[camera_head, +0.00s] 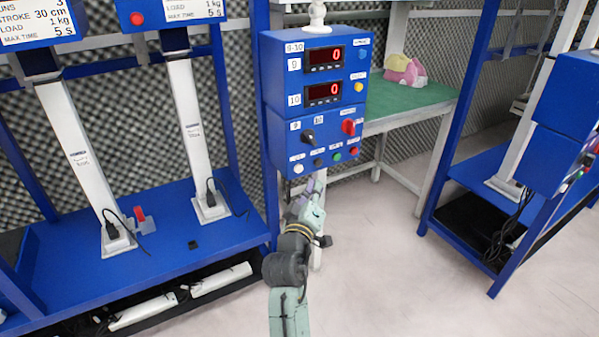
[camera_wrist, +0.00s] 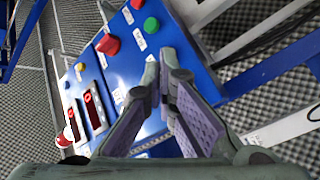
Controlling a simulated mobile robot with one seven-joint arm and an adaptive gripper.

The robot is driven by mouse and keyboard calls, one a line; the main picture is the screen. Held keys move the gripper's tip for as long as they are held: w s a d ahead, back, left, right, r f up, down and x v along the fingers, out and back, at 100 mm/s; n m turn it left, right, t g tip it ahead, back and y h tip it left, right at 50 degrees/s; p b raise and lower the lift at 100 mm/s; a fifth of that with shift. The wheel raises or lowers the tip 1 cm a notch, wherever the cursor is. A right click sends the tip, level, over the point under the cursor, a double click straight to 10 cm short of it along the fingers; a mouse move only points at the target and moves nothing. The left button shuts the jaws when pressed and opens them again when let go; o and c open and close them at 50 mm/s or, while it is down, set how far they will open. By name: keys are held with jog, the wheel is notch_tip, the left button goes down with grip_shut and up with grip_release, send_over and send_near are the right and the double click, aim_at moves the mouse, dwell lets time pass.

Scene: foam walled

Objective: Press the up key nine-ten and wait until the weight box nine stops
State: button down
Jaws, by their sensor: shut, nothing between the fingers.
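A blue control box (camera_head: 278,75) carries two red displays for 9 (camera_head: 323,58) and 10 (camera_head: 322,92), both reading 0. Its lower row has a white button (camera_head: 298,169), a black button (camera_head: 318,162), a green button (camera_head: 337,157) and a red button (camera_head: 353,151). Their small labels are unreadable. My gripper (camera_head: 315,185) is shut and empty, just below this row. In the wrist view my gripper (camera_wrist: 161,75) points at the panel, with the green button (camera_wrist: 151,25) beyond its tips; its fingers hide the white and black buttons. Contact cannot be told.
A black selector (camera_head: 308,136) and red knob (camera_head: 348,127) sit above the buttons. White columns (camera_head: 82,160) (camera_head: 193,135) stand on a blue bench at left, under blue boxes; I cannot tell which is nine. A green table (camera_head: 405,103) stands behind.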

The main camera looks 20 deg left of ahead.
aim_at(299, 169)
jog(key=shift+w+a+b, duration=0.35)
jog(key=shift+w+a, duration=0.8)
jog(key=shift+a, duration=0.3)
jog(key=shift+a, duration=0.1)
dwell(0.4)
jog(key=shift+w+a, duration=0.25)
